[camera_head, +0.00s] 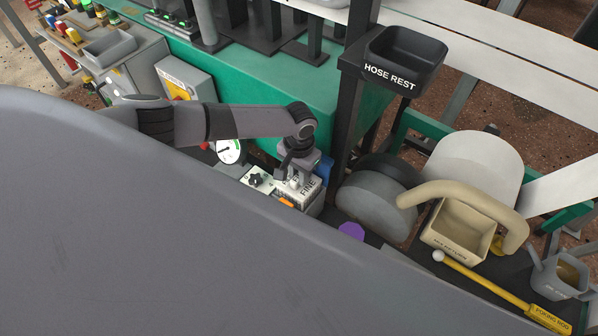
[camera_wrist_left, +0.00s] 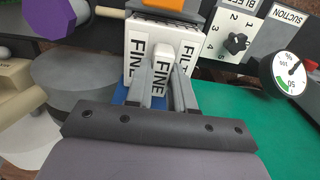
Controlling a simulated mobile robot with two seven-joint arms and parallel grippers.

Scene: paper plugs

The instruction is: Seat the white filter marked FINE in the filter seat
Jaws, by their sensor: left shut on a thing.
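The white filter marked FINE (camera_head: 313,192) is a white block in the middle of the camera_head view, beside a dial panel. In the left wrist view the filter (camera_wrist_left: 188,48) shows FINE and a partly covered FILT label. My left gripper (camera_wrist_left: 160,88) is shut on the filter's raised white grip, with one finger on each side. In the camera_head view the left gripper (camera_head: 297,180) comes down on the filter from above. The filter seat cannot be made out clearly; whether the filter rests in it or hangs above it, I cannot tell. My right gripper is not in view.
A dial panel (camera_head: 257,180) and a round gauge (camera_head: 229,151) stand left of the filter. An orange part (camera_head: 286,202) is close in front. A grey drum (camera_head: 374,197), a beige bin (camera_head: 456,231) and a black post under the HOSE REST tray (camera_head: 404,55) stand to the right.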

